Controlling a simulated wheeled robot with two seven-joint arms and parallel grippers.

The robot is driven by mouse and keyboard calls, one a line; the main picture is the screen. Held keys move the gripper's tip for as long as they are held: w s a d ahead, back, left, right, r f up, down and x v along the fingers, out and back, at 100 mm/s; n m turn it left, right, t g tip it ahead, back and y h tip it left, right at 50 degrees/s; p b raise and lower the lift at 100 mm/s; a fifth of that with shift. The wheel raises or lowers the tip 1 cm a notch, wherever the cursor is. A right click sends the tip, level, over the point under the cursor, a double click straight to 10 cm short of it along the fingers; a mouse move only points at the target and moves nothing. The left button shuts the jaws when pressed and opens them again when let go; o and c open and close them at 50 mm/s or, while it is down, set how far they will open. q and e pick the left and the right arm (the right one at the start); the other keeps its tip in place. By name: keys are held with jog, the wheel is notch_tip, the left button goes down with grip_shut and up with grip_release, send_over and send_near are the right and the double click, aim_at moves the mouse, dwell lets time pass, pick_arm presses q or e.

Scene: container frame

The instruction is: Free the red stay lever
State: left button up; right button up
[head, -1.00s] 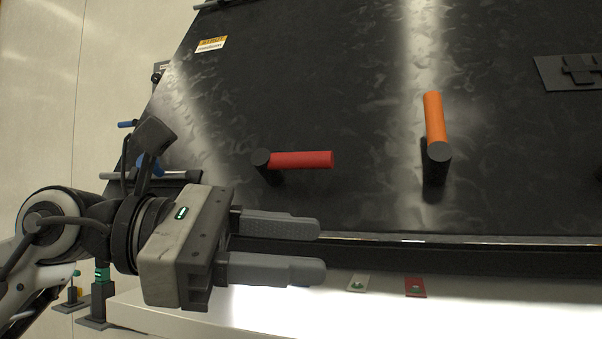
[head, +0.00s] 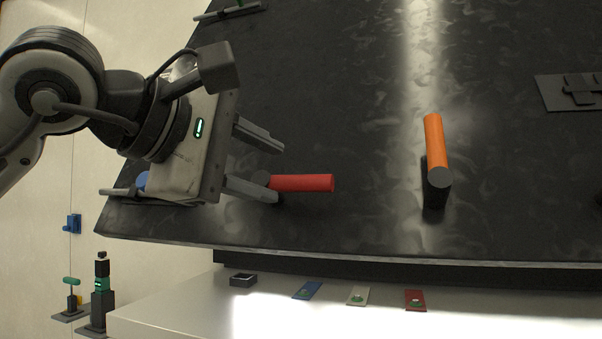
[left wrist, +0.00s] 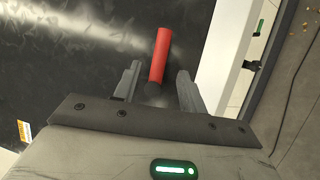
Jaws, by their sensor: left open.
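The red stay lever (head: 303,183) sits on the dark tilted panel, left of the middle in the head view. Its red handle points right from a dark round pivot at its left end. My left gripper (head: 280,173) is open at the lever's pivot end, one finger above and one below. The lower finger partly covers the pivot. In the left wrist view, the red lever (left wrist: 160,54) lies between the two spread fingers, with a visible gap on each side. I see no contact. My right gripper is out of view.
An orange lever (head: 434,143) stands on the panel (head: 360,170) to the right. A dark latch plate (head: 572,92) is at the far right. Below the panel, a white ledge (head: 190,318) carries blue, white and red tags and a small dark box (head: 243,280).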

aim_at(294, 181)
pick_arm(q)
jog(key=p+x, duration=0.1)
jog(key=x, duration=0.6)
jog(key=shift+d+p, duration=0.1)
jog(key=shift+p, duration=0.25)
grip_shut()
